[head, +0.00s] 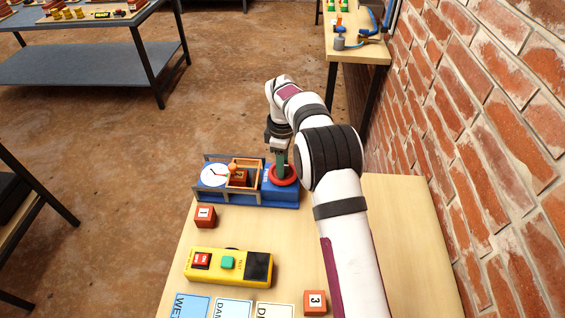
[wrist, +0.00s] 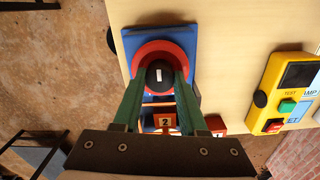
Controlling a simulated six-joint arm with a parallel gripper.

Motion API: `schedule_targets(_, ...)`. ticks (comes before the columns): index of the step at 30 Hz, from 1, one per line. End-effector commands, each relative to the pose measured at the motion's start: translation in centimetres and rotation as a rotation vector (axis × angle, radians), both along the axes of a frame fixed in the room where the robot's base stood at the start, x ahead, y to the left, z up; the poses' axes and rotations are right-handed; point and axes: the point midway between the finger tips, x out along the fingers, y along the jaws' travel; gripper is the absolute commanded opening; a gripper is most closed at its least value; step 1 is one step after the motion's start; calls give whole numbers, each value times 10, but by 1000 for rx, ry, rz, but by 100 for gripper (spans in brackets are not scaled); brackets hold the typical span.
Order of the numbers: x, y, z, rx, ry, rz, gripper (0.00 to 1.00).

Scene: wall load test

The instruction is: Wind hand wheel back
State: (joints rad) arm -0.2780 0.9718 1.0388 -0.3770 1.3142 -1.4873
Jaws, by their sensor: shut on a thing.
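The red hand wheel (head: 286,180) lies flat on the right end of the blue test rig (head: 280,197). In the wrist view the wheel (wrist: 150,50) is a red ring around a black knob (wrist: 158,82) with a white mark. My gripper (head: 280,172) points down at the wheel. Its green fingers, also in the wrist view (wrist: 160,80), are shut on the black knob, one on each side. The rig's white dial (head: 214,174) with a needle is at its left. A red block marked 2 (wrist: 165,121) sits inside the rig's wooden frame (head: 245,163).
A red block marked 1 (head: 205,216) and one marked 3 (head: 315,302) stand on the table (head: 410,240). A yellow tester (head: 228,266) lies in front of the rig, with labelled cards (head: 233,308) nearer. A brick wall (head: 500,150) bounds the right side.

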Motion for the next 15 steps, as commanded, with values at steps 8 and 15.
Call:
schedule_targets(8, 0, 0, 0, 0, 1, 4, 0)
schedule_targets(15, 0, 0, 0, 0, 1, 3, 59)
